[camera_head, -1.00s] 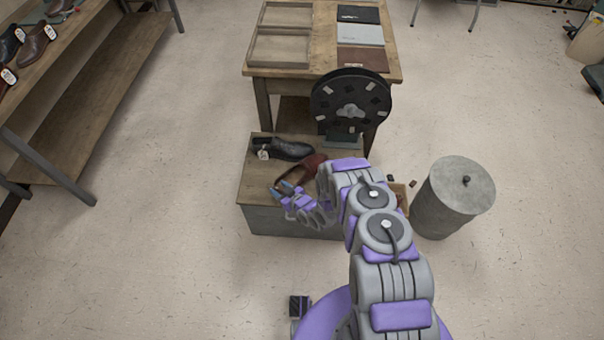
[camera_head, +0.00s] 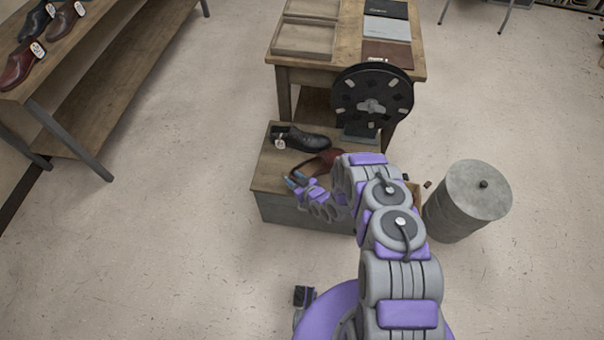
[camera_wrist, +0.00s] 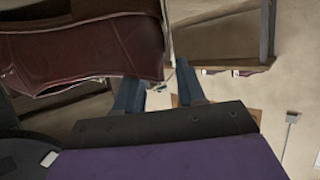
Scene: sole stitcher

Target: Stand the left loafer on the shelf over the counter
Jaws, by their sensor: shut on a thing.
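A brown-red loafer (camera_head: 328,158) is at the low wooden stand (camera_head: 268,177), partly hidden behind my arm. My gripper (camera_head: 296,178) is shut on its edge at the near left. In the wrist view the loafer (camera_wrist: 85,55) fills the upper left, close against one finger of my gripper (camera_wrist: 160,92). I cannot tell whether the loafer still touches the stand. A black shoe with a white tag (camera_head: 300,138) lies just behind it on the stand. No shelf over a counter can be made out for certain.
A black wheel-like machine part (camera_head: 372,97) stands behind the stand, before a wooden table (camera_head: 345,57) with trays and swatches. A grey lidded bin (camera_head: 466,200) is at the right. A wooden rack (camera_head: 100,75) with tagged shoes is at the left. The floor between is clear.

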